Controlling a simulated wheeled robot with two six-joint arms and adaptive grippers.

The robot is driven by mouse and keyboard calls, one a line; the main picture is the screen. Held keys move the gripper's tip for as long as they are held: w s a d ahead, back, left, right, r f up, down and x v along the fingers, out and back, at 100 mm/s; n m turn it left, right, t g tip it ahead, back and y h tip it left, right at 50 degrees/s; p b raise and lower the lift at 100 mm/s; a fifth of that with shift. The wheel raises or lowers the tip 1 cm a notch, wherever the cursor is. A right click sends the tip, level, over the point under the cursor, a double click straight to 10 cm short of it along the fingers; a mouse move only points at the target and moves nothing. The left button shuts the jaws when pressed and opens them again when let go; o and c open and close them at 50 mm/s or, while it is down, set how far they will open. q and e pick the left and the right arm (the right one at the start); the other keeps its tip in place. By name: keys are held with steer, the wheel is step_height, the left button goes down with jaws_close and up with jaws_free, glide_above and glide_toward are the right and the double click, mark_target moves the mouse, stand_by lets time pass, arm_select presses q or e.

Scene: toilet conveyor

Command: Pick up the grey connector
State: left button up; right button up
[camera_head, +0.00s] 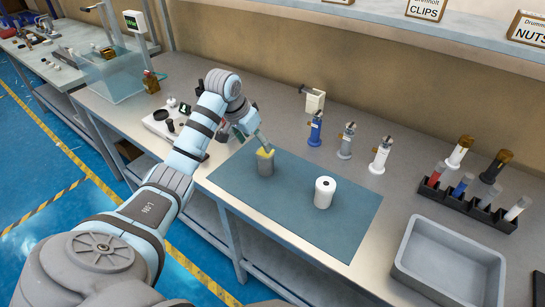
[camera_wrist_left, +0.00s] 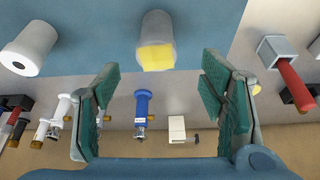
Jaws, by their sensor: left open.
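A grey cylinder with a yellow top (camera_head: 265,165) stands upright on the blue-grey mat (camera_head: 293,215); it is the grey piece nearest my left gripper. It also shows in the left wrist view (camera_wrist_left: 155,40), its yellow face towards the camera. My left gripper (camera_head: 263,146) is open and empty, just above and behind the cylinder in the head view. In the left wrist view its green-padded fingers (camera_wrist_left: 160,82) are spread, with the cylinder beyond the gap. A smaller grey fitting (camera_head: 346,142) stands behind the mat. My right gripper is not in view.
A white hollow cylinder (camera_head: 323,194) stands on the mat to the right. A blue fitting (camera_head: 315,128) and a white fitting (camera_head: 380,156) flank the grey one. A black rack (camera_head: 467,206) and grey bin (camera_head: 450,262) are further right. The mat's front is clear.

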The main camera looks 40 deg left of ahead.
mark_target(263, 155)
arm_select(q)
steer(key=x, duration=0.3)
steer(key=b+x, duration=0.1)
steer(key=x, duration=0.1)
steer(key=shift+s+d+f, duration=0.2)
steer(key=shift+d+f, duration=0.2)
steer(key=b+x, duration=0.1)
steer(key=x, duration=0.5)
steer(key=shift+w+a+f, duration=0.2)
steer(key=shift+r, duration=0.15)
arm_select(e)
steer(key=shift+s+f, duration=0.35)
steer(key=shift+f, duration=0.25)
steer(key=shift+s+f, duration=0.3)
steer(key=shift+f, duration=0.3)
arm_select(q)
steer(key=c, duration=1.3)
